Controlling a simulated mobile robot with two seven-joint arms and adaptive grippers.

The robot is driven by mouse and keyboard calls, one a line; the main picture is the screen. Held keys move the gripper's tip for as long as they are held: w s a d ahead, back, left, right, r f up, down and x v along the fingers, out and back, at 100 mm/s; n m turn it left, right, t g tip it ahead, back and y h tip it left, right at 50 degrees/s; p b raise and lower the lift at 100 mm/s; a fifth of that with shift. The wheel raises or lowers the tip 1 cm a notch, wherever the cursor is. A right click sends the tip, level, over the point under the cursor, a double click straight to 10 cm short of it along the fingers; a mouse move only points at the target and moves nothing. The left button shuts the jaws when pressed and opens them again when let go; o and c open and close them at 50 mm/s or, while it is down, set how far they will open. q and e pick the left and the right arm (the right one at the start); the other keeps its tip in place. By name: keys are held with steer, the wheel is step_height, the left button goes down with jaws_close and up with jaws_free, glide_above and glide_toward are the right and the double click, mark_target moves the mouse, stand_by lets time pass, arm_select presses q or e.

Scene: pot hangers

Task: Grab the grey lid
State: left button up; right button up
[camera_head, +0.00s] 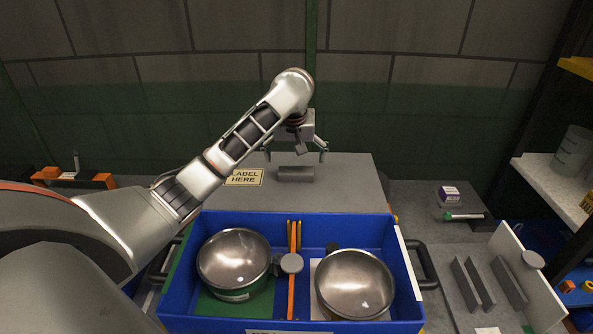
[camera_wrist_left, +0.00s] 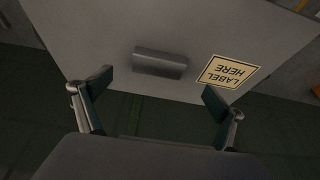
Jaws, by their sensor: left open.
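The grey lid (camera_head: 345,180) is a flat rectangular panel behind the blue box, with a darker grey bar handle (camera_head: 295,173) and a yellow label reading "LABEL HERE" (camera_head: 244,177). My left gripper (camera_head: 296,154) is open and empty, with its fingers apart near the lid's far edge, around the handle's line. In the left wrist view the lid (camera_wrist_left: 110,30) fills the upper part, and the handle (camera_wrist_left: 160,62) lies between and ahead of the open fingertips (camera_wrist_left: 160,85), apart from them. My right gripper is not in view.
A blue box (camera_head: 300,225) in front of the lid holds two metal pots, one at left (camera_head: 234,258) and one at right (camera_head: 354,284), with an orange divider between. A white-fronted rack with grey slats (camera_head: 472,283) stands at right. A dark wall is behind.

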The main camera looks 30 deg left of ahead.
mark_target(296, 170)
arm_select(q)
steer(key=shift+x, duration=1.25)
steer(key=x, duration=0.5)
steer(key=shift+w, duration=0.3)
steer(key=shift+r, duration=0.1)
steer(key=c, duration=1.6)
